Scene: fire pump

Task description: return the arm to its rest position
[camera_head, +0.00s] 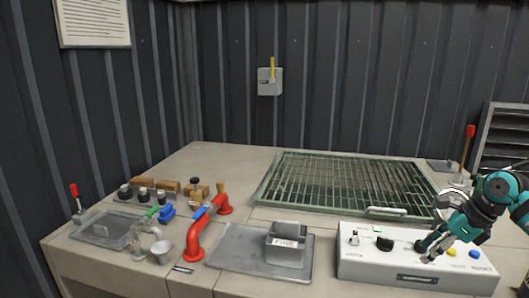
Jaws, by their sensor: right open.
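My right gripper (431,250) comes in from the right edge, with teal and black links. It is open and empty, and its fingers are just above the right half of a white control box (365,265). I cannot tell whether the fingertips touch the box. Part of the box top is hidden behind the gripper. My left gripper is not in view.
A red pipe (196,240) with a blue handle rises left of a grey tray (232,263) holding a grey labelled block (286,243). A green grating (345,183) lies behind the box. Red-tipped levers stand at far left (75,198) and right (468,145). Small valves crowd the left.

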